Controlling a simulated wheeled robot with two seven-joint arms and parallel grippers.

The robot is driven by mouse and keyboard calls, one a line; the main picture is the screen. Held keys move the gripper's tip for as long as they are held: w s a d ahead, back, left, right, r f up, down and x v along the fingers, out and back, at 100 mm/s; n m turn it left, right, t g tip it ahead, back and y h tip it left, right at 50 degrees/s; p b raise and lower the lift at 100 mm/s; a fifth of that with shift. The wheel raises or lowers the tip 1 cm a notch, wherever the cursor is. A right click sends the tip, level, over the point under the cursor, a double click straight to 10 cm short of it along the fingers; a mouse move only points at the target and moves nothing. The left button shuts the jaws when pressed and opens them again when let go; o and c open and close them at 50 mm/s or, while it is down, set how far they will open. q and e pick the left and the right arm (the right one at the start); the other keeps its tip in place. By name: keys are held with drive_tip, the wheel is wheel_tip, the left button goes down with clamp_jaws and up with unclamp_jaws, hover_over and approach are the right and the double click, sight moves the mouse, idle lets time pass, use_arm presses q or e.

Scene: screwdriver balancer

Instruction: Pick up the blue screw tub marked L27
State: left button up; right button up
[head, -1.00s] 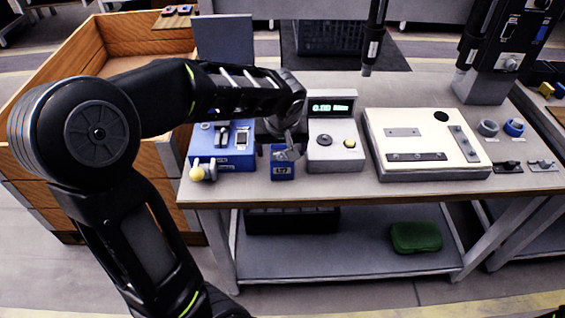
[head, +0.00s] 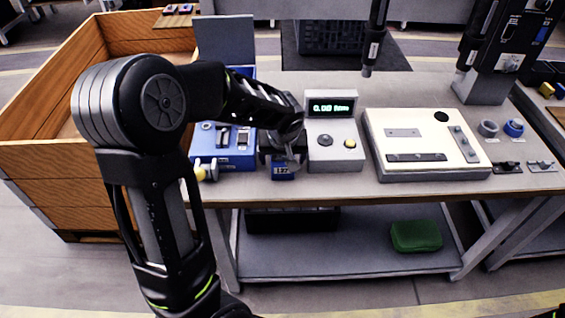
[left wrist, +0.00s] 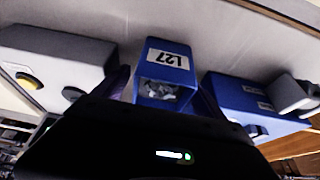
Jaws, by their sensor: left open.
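The blue screw tub marked L27 (head: 283,174) stands on the bench near its front edge, between a blue case and a grey display unit. In the left wrist view the tub (left wrist: 165,62) shows its white label and grey screws inside. My left gripper (head: 284,158) is over the tub in the head view and hides much of it. The gripper is open. Whether a finger touches the tub I cannot tell. My right gripper is not in view.
The blue case (head: 228,158) is close on the tub's left, with a yellow-knobbed part (head: 202,173) at its front. The grey display unit (head: 334,154) is close on its right. A cream panel box (head: 425,143) lies further right. A green item (head: 416,236) is on the lower shelf.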

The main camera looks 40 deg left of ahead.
use_arm(q)
drive_tip(key=shift+c, duration=0.5)
drive_tip(key=c, duration=1.6)
wheel_tip(320, 180, up, 10)
drive_tip(key=shift+r, duration=0.1)
idle(0.4)
